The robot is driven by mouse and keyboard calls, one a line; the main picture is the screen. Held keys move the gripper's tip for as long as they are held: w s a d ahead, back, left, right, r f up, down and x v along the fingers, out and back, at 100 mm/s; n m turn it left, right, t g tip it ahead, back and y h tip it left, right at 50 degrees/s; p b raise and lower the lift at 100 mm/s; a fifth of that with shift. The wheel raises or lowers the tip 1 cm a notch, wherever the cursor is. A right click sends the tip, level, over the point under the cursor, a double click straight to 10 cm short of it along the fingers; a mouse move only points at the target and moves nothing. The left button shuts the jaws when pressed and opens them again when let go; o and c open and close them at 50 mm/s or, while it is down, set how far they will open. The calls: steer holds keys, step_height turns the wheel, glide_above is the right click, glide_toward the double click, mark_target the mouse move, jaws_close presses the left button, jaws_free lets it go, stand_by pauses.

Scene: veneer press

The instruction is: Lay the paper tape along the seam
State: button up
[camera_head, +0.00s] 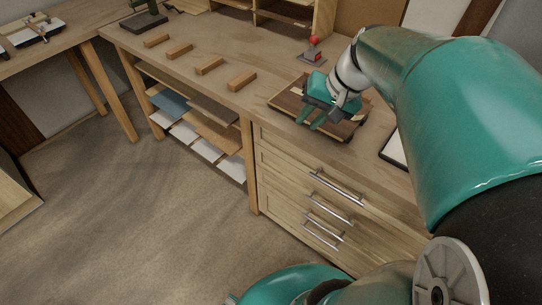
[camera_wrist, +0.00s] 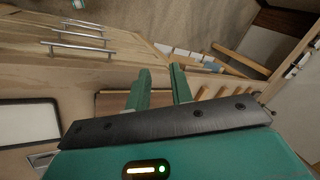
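A flat brown wooden panel or tray (camera_head: 285,99) lies on the workbench near its front edge. Part of it also shows behind the fingers in the wrist view. My gripper (camera_head: 309,121) is over this panel, its fingers pointing toward the bench's front edge. In the wrist view my gripper (camera_wrist: 159,74) has its two green fingers apart with nothing visible between them. Whether the fingers touch the panel I cannot tell. I cannot make out the paper tape or the seam; my gripper and arm cover part of the panel.
Several wooden blocks (camera_head: 211,66) lie in a row left of the panel. A red-knobbed device (camera_head: 314,48) stands behind it. A white, dark-framed pad (camera_wrist: 29,122) lies on the other side. Drawers with metal handles (camera_head: 331,207) and open shelves are below the bench.

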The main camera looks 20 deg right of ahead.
steer(key=s+a+n+t+h, duration=0.1)
steer(key=s+a+n+h, duration=0.2)
steer(key=a, duration=1)
steer(key=s+n, duration=0.2)
steer(key=s, duration=0.3)
steer(key=shift+r+n+t, duration=0.2)
steer(key=shift+n+t, duration=0.1)
steer(key=shift+n, duration=0.1)
